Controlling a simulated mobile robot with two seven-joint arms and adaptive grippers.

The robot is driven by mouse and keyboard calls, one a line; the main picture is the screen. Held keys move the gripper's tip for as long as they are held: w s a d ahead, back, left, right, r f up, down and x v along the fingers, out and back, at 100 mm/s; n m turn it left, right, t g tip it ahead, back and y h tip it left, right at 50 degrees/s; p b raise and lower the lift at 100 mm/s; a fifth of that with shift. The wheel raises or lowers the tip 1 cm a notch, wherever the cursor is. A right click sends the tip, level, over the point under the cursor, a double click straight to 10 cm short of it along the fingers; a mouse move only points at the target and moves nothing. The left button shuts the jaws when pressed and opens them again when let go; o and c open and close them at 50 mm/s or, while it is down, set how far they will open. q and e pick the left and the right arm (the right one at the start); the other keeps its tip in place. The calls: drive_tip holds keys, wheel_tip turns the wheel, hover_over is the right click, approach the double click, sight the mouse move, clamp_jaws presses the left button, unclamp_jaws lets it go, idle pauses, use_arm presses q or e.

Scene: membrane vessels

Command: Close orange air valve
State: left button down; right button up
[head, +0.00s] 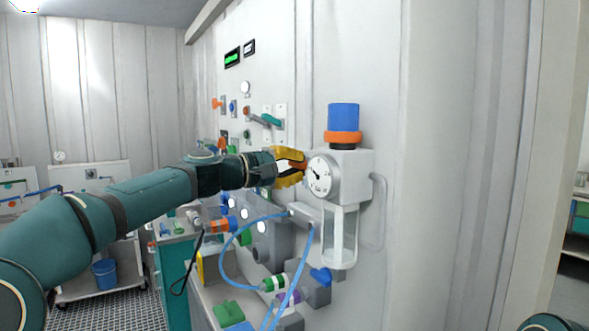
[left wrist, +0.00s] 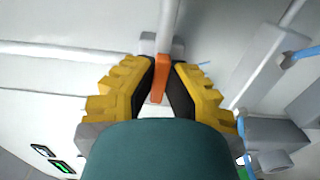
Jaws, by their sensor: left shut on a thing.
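The orange air valve handle (left wrist: 160,78) shows in the left wrist view as a flat orange lever on a grey pipe. My left gripper (left wrist: 163,82) has its black pads on both sides of the lever and is shut on it. In the head view my left gripper (head: 303,167), with yellow fingers, is beside the white regulator unit (head: 351,166). The fingers hide most of the orange handle there. My right gripper is not in view.
The regulator carries a round gauge (head: 323,177), a blue knob (head: 343,117) with an orange ring, and a clear bowl (head: 340,238). Blue hoses (head: 238,240) curve below my left gripper. Wall valves and displays (head: 232,57) are behind. The wall right of the regulator is bare.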

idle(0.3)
use_arm(q)
drive_tip(key=c, duration=1)
unclamp_jaws()
drive_tip(key=shift+d, duration=0.1)
drive_tip(key=shift+a, duration=0.2)
drive_tip(key=v, duration=1.1)
drive_tip(key=shift+s+a, duration=0.25)
